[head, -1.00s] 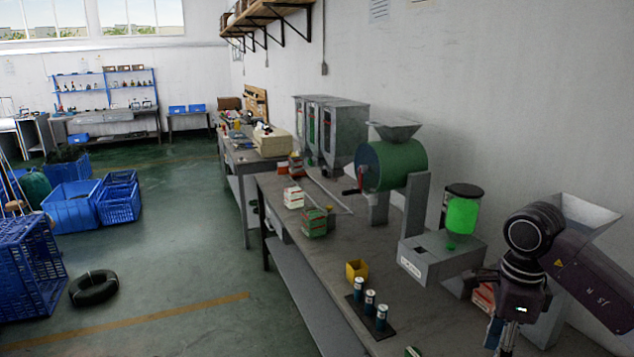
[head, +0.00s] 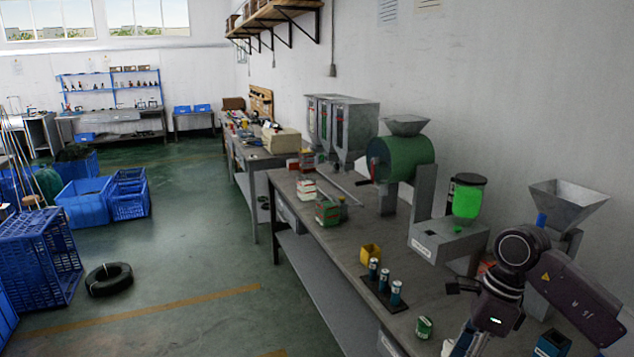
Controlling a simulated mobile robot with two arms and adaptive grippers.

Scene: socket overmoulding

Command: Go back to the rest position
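My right arm comes in from the lower right over the near end of the workbench (head: 340,245). My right gripper (head: 462,342) points down at the bottom of the picture, near a small green can (head: 424,327). Its fingertips are too small and cut off to tell open from shut, and no held object can be made out. My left gripper is not in view. Three small cylinders (head: 384,281) stand upright on a dark plate on the bench, beside a yellow box (head: 371,253).
A machine with a bright green container (head: 467,202), a green drum machine (head: 402,160) and a metal hopper (head: 568,203) line the wall side. A blue box (head: 553,343) sits at bottom right. Blue crates (head: 38,262) and a tyre (head: 109,279) lie on the floor; the aisle between is open.

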